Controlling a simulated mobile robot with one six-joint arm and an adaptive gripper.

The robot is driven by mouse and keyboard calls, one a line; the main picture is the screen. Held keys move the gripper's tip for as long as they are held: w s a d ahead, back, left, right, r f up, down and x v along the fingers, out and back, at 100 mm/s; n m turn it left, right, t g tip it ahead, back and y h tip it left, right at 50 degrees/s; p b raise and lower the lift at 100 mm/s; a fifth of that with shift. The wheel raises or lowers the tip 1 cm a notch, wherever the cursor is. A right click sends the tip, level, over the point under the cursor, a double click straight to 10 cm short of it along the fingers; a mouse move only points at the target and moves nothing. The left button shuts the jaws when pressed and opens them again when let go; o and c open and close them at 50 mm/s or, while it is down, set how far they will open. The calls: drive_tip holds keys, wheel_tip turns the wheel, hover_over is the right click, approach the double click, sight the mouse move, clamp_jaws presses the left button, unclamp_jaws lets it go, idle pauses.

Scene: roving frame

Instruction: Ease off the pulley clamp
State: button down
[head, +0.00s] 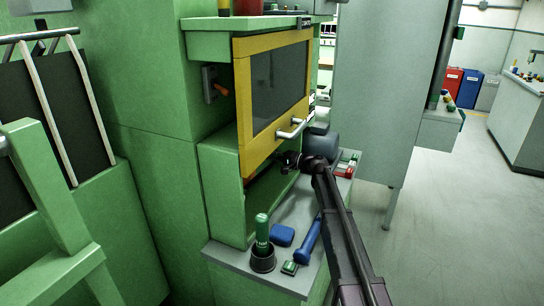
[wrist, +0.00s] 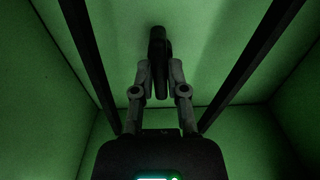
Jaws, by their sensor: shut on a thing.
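In the wrist view my gripper (wrist: 158,72) reaches into a green-walled recess. Its two fingers are closed on a dark, rounded handle (wrist: 158,45), which looks like the pulley clamp's lever. The handle stands out from the green back wall, and its lower part is between the fingertips. No pulley can be made out. In the head view my arm reaches in under the yellow-framed window guard (head: 243,110) of the green machine (head: 150,150). My fingertips and the clamp are hidden there behind the guard and my own wrist.
An orange lever (head: 222,90) sits on the machine's side. Two dark bars (wrist: 250,60) flank the gripper. Floor (head: 440,240) at right is clear.

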drive_tip(key=shift+n, duration=0.4)
drive_tip(key=n, duration=1.7)
idle(0.5)
drive_tip(key=c, duration=0.7)
unclamp_jaws()
drive_tip(key=shift+o, duration=0.2)
drive_tip(key=shift+d, duration=0.1)
